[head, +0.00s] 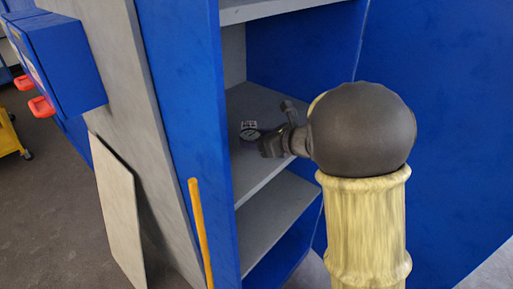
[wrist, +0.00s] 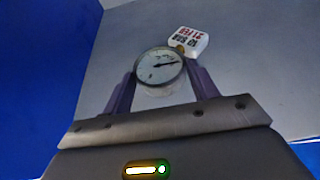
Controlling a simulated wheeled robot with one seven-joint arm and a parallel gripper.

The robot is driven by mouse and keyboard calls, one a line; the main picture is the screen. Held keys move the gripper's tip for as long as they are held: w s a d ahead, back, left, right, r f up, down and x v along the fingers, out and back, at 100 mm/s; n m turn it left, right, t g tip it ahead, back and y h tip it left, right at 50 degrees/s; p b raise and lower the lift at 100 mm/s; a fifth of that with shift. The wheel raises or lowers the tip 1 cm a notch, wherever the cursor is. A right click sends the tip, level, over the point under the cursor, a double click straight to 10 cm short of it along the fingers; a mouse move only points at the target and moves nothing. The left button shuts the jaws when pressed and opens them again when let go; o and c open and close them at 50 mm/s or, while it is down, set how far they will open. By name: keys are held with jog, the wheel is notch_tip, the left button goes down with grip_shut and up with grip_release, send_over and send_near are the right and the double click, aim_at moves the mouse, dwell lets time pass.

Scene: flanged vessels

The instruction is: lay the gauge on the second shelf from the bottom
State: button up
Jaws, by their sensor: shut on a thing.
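The gauge (head: 249,134) has a round white dial with a dark rim and a white block with dark and red print. In the wrist view the gauge (wrist: 159,66) sits between the two purple-grey fingers of my gripper (wrist: 163,78), which is shut on it. In the head view my gripper (head: 262,141) reaches into the blue cabinet from the right, over the middle visible grey shelf (head: 262,172). The gauge is low over this shelf; I cannot tell if it touches it. My arm hides part of the shelf's right side.
A lower grey shelf (head: 272,222) lies below, and an upper shelf (head: 275,9) crosses the top. The cabinet's blue side panel (head: 190,100) stands left of the gauge. A yellow pole (head: 200,230) stands in front. The middle shelf looks otherwise clear.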

aim_at(259, 157)
jog(key=shift+f, duration=0.15)
notch_tip(259, 157, down, 4)
jog(key=shift+r, duration=0.2)
jog(key=o, duration=1.1)
jog(key=shift+o, duration=0.2)
jog(key=shift+d, duration=0.15)
jog(key=shift+s+d+r, duration=0.15)
jog(key=shift+d, duration=0.05)
jog(key=b+v, duration=0.1)
jog(key=v, duration=1)
jog(key=shift+s, duration=0.2)
